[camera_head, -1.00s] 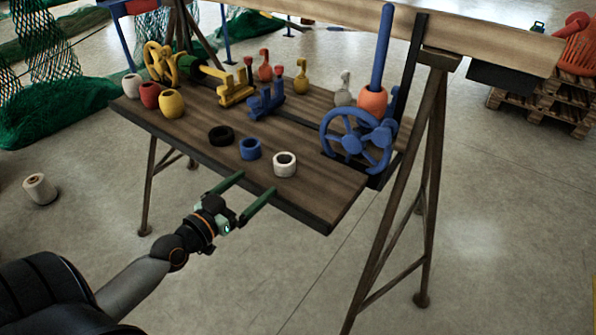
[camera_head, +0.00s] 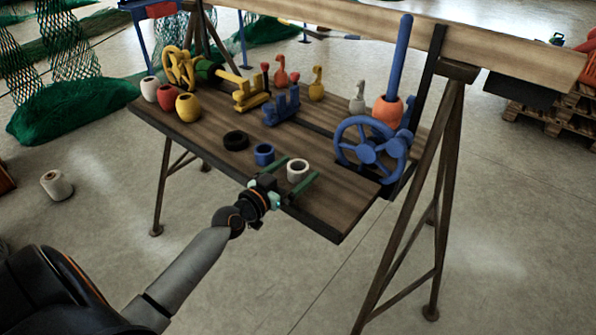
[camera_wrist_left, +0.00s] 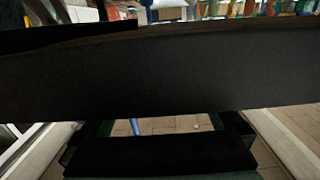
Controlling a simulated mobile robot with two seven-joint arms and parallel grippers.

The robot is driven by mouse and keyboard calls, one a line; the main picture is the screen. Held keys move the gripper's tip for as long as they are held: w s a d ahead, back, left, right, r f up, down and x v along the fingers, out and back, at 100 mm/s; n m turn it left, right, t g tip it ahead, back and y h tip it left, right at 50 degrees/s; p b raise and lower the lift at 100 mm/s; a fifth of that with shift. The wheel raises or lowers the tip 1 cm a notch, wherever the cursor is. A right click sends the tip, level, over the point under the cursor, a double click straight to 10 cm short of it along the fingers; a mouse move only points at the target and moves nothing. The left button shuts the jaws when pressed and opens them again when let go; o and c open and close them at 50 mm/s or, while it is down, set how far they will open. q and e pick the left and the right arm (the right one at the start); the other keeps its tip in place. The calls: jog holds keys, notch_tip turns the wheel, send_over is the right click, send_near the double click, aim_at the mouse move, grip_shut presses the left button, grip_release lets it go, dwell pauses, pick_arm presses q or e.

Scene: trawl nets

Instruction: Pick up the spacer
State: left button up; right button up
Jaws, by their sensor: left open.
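Three ring-shaped pieces lie near the front of the wooden table; I cannot tell which is called the spacer. They are a white ring (camera_head: 298,171), a blue ring (camera_head: 264,154) and a black ring (camera_head: 236,140). My left gripper (camera_head: 303,167) is open and empty at the table's front edge. In the head view its green fingers appear on either side of the white ring, with no visible contact. Their height relative to the tabletop is unclear. In the wrist view, a broad dark band hides the rings and fingertips. My right gripper is out of view.
The table (camera_head: 335,205) has trestle legs. Behind the rings stand a blue handwheel (camera_head: 370,146), a blue bracket (camera_head: 283,106) and a yellow bracket (camera_head: 250,92). White, red and yellow pots stand at left. A white spool (camera_head: 57,185) lies on the floor.

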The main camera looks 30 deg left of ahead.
pick_arm(q)
jog(key=shift+w, duration=0.55)
jog(key=shift+c, duration=0.4)
jog(key=c, duration=1.3)
